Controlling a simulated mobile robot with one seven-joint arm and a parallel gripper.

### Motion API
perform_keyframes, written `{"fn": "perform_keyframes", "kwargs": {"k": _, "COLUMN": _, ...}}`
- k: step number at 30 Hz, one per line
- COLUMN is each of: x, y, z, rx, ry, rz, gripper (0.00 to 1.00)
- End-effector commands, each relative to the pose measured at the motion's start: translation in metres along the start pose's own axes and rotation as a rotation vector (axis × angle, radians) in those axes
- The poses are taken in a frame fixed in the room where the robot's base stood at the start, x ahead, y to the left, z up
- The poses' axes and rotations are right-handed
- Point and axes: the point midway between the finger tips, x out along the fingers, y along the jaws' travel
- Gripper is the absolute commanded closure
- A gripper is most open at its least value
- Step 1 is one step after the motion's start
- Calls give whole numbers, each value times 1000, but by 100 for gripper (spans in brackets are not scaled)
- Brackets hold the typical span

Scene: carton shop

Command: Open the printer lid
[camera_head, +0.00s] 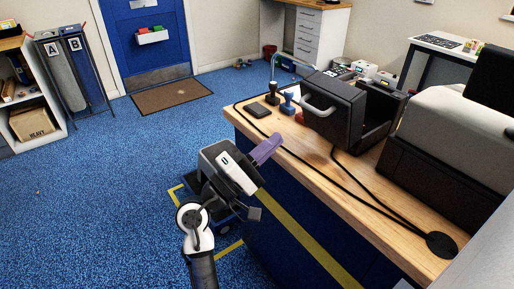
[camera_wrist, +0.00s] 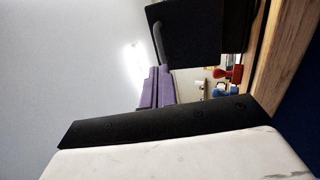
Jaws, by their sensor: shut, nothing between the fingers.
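The printer is a dark grey box on the wooden counter, with a pale handle (camera_head: 318,107) on the face of its lid (camera_head: 340,118). A dark open recess (camera_head: 378,122) shows to the right of that lid part, so the lid looks raised; how far, I cannot tell. In the wrist view the dark lid (camera_wrist: 200,32) is at the top, with the grey handle (camera_wrist: 162,42) along its left edge. My gripper (camera_head: 278,138), with purple fingers, is shut and empty, left of the printer and apart from the handle. Its fingers also show in the wrist view (camera_wrist: 157,75).
The wooden counter (camera_head: 310,165) carries stamps (camera_head: 288,104), a black pad (camera_head: 257,110), and black cables near its front edge. A large grey-and-black machine (camera_head: 450,140) stands to the right. Blue floor (camera_head: 110,190) left of the counter is clear.

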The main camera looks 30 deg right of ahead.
Motion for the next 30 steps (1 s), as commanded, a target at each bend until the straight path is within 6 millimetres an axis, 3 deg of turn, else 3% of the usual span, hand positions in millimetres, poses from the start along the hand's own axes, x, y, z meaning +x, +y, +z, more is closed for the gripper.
{"fn": "perform_keyframes", "kwargs": {"k": 1, "x": 15, "y": 5, "z": 1, "rx": -1, "ry": -4, "rz": 1, "gripper": 100}}
{"fn": "perform_keyframes", "kwargs": {"k": 6, "x": 49, "y": 4, "z": 0, "rx": 1, "ry": -2, "rz": 1, "gripper": 100}}
{"fn": "perform_keyframes", "kwargs": {"k": 12, "x": 74, "y": 3, "z": 0, "rx": 2, "ry": 0, "rz": 0, "gripper": 100}}
{"fn": "perform_keyframes", "kwargs": {"k": 30, "x": 87, "y": 6, "z": -1, "rx": 4, "ry": 2, "rz": 1, "gripper": 100}}
